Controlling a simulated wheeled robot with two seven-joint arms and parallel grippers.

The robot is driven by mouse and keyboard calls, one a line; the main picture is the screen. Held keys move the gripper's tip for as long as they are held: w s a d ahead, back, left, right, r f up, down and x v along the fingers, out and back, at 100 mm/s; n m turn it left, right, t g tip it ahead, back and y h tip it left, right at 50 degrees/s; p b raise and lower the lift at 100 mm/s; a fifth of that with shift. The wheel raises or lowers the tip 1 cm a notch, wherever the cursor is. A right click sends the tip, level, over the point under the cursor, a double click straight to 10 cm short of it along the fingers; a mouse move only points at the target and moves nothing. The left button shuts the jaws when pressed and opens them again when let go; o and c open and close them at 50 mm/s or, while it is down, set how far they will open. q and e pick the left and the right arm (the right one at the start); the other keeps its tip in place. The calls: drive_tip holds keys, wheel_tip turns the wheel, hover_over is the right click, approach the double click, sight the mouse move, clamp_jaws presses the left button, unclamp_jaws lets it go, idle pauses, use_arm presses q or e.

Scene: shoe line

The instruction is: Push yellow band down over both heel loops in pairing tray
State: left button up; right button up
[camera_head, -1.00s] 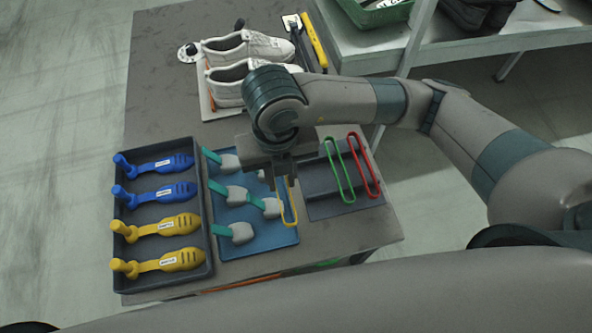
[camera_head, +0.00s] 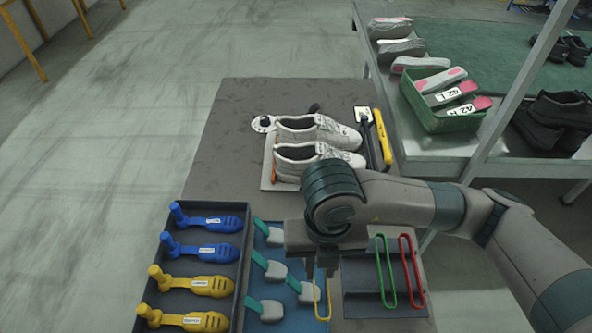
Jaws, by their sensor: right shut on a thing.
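Two white shoes, the far one (camera_head: 310,128) and the near one (camera_head: 318,158), lie side by side on the pale pairing tray (camera_head: 267,182). Small orange parts show at their left ends; I cannot tell their shape well enough to call them heel loops. My right gripper (camera_head: 320,273) is shut on the yellow band (camera_head: 329,302), which hangs down from the fingertips as a narrow loop. The gripper is over the blue mat's right edge, nearer to me than the shoes. My left gripper is out of view.
A dark tray (camera_head: 240,262) holds blue and yellow shoe trees. The blue mat (camera_head: 268,234) carries teal-and-grey pieces. Green (camera_head: 386,285) and red (camera_head: 410,272) bands lie on a dark holder at right. A yellow-handled tool (camera_head: 382,138) lies beside the shoes. A shelf with a green crate (camera_head: 452,124) stands right.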

drive_tip(key=shift+w+d+n, duration=0.35)
drive_tip(key=shift+d+n, duration=0.2)
drive_tip(key=shift+n, duration=0.35)
drive_tip(key=w+d+r+n, duration=0.3)
drive_tip(key=d+n, duration=0.5)
drive_tip(key=n, duration=0.8)
drive_tip(key=w+d+r+n, duration=0.2)
drive_tip(key=w+d+n, duration=0.3)
drive_tip(key=n, duration=1.2)
drive_tip(key=d, duration=0.3)
drive_tip(key=shift+d+r, duration=0.25)
drive_tip(key=shift+r, duration=0.15)
